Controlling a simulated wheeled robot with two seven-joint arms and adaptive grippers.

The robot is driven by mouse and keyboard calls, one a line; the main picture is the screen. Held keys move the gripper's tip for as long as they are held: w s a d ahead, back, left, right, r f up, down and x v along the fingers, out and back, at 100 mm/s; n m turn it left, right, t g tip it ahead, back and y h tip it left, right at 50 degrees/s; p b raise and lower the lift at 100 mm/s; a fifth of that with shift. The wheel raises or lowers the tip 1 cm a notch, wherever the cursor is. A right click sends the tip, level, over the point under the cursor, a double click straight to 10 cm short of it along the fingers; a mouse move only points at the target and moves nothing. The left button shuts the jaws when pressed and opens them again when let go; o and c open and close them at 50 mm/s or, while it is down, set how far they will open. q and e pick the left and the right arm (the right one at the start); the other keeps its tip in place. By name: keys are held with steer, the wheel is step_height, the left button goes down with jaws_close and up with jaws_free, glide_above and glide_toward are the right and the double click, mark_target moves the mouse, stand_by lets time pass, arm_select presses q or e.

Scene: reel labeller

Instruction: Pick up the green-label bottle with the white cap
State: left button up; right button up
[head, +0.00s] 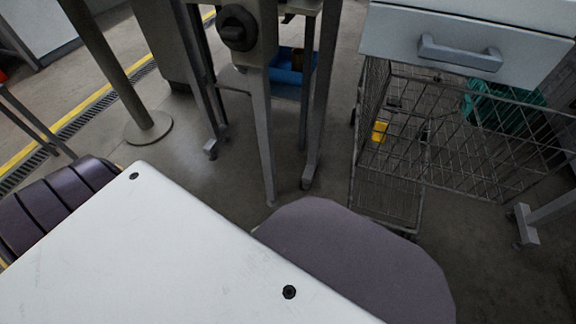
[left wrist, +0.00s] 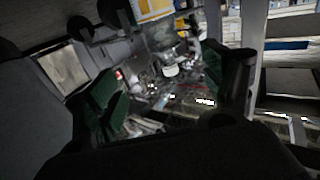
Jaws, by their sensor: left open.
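I cannot make out a green-label bottle with a white cap in either view. My left gripper (left wrist: 165,90) shows in the left wrist view, with its two green-padded fingers spread apart. Between and beyond the fingers is a dark, cluttered area with small white, red and orange spots, too small and blurred to name. Nothing is visibly held between the fingers. Neither gripper shows in the head view, and my right gripper is in neither view.
In the head view, a wire cart (head: 455,150) stands at the right under a white drawer (head: 465,45) with a grey handle. A grey metal stand (head: 262,130) is at the centre. A round-based post (head: 148,128) is at the left. Some grey floor (head: 190,178) is bare.

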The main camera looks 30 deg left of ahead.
mark_target(285, 223)
arm_select(q)
steer(key=x, duration=0.8)
steer(key=shift+b, duration=0.3)
steer(key=shift+a+b+x, duration=0.2)
steer(key=shift+x, duration=0.7)
steer(key=shift+a+b+x, duration=0.15)
steer(key=shift+a+x, duration=0.05)
steer(key=shift+x, duration=1.55)
jaws_close()
